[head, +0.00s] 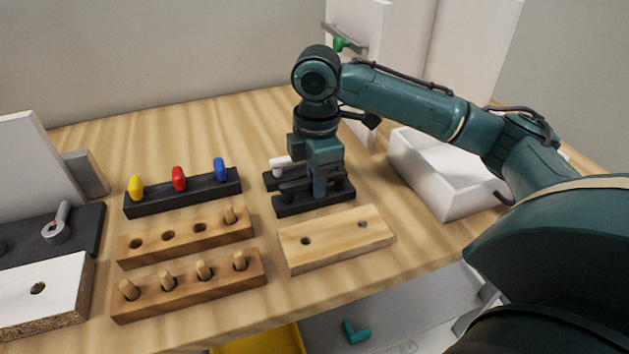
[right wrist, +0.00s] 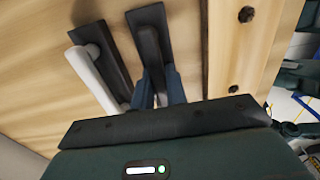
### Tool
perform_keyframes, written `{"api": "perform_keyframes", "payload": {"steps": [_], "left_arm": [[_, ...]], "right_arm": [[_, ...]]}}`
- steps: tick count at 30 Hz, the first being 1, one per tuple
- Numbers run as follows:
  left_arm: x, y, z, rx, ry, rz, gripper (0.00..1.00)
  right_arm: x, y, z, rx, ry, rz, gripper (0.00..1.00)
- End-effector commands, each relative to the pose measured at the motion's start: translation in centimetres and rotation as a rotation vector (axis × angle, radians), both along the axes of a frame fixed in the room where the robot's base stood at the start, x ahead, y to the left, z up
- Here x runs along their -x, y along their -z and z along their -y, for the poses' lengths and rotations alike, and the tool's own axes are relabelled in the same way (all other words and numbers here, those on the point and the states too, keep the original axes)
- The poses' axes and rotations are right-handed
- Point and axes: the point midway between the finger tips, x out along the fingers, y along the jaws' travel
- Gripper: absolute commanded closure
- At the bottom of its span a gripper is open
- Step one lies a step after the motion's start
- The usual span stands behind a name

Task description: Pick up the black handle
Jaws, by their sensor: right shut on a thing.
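The black handle (head: 296,186) lies over a low black holder (head: 290,210) near the middle of the table. My right gripper (head: 320,188) points down at it from above, with its fingers around the handle. In the right wrist view the fingers (right wrist: 158,90) close on the black handle (right wrist: 151,55), which sits at the near black strip; black on black makes the edges hard to tell. A white handle (head: 281,164) rests on the strip behind and also shows in the wrist view (right wrist: 88,76). My left gripper is not in view.
A light wooden block with two holes (head: 335,238) lies in front of the holder. Left are a rack with yellow, red and blue pieces (head: 182,192) and two peg blocks (head: 190,284). A white box (head: 450,185) stands right, beneath my right arm.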

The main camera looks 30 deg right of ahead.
Motion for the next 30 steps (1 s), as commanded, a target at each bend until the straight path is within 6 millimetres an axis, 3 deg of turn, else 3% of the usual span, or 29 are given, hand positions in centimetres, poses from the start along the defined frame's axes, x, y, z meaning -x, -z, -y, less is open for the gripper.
{"api": "perform_keyframes", "payload": {"steps": [7,18,22,30], "left_arm": [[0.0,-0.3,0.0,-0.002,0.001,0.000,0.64],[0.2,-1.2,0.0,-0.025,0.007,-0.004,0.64],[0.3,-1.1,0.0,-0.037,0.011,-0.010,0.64],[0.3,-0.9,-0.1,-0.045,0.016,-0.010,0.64]], "right_arm": [[-0.1,-1.7,0.0,-0.001,0.000,0.003,1.00],[-0.1,-9.0,0.0,0.001,0.001,0.003,1.00],[-0.1,-9.9,0.0,0.000,0.000,0.001,1.00],[0.0,-10.0,0.0,0.000,0.001,0.000,1.00]]}}
